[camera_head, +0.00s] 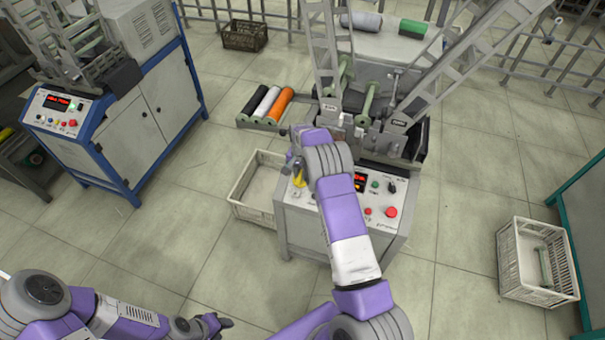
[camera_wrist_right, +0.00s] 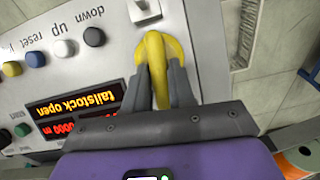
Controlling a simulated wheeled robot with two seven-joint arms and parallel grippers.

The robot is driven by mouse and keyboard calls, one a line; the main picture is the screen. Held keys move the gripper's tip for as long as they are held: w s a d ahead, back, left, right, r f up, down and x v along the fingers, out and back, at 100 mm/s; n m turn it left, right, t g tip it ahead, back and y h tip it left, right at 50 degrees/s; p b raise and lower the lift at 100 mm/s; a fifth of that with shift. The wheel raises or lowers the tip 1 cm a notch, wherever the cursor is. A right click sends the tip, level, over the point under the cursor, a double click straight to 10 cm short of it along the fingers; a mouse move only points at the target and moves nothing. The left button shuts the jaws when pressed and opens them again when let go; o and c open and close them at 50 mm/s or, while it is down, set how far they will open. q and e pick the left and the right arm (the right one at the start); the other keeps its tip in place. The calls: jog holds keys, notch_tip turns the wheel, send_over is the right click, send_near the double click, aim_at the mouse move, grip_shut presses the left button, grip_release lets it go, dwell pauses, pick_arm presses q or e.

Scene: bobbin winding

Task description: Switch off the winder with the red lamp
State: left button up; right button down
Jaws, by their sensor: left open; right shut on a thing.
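The central winder has a white control panel (camera_head: 376,197) with a lit display, a green button and red buttons. Its display (camera_wrist_right: 75,103) reads "tailstock open" upside down in the right wrist view. My right gripper (camera_head: 297,170) is at the panel's left end, shut on a yellow switch handle (camera_wrist_right: 156,60), which shows between its fingers. The left winder (camera_head: 140,85) has a blue frame and a panel (camera_head: 57,112) with a red display and a green light. I cannot make out a red lamp on either winder. My left gripper (camera_head: 214,323) is open and empty at the bottom, over the floor.
A pale crate (camera_head: 240,204) stands on the floor left of the central winder. Another crate (camera_head: 509,270) at the right holds a green bobbin. A rack with black, white and orange rolls (camera_head: 288,98) sits beside the central winder.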

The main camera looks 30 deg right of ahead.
jog(key=n, duration=0.2)
jog(key=n+g+h, duration=0.1)
jog(key=n, duration=0.1)
jog(key=shift+w+a+b, duration=0.3)
jog(key=shift+b, duration=0.1)
jog(key=shift+w+a+n+g+h, duration=0.15)
jog(key=shift+n+h, duration=0.1)
jog(key=shift+n, duration=0.35)
jog(key=shift+s+a+n+g+h, duration=0.15)
jog(key=shift+n+h, duration=0.1)
jog(key=shift+n, duration=0.35)
jog(key=shift+w+d, duration=0.1)
jog(key=c, duration=1)
grip_release()
jog(key=shift+c, duration=0.2)
jog(key=p+v, duration=0.1)
jog(key=v, duration=0.6)
jog(key=shift+r, duration=0.25)
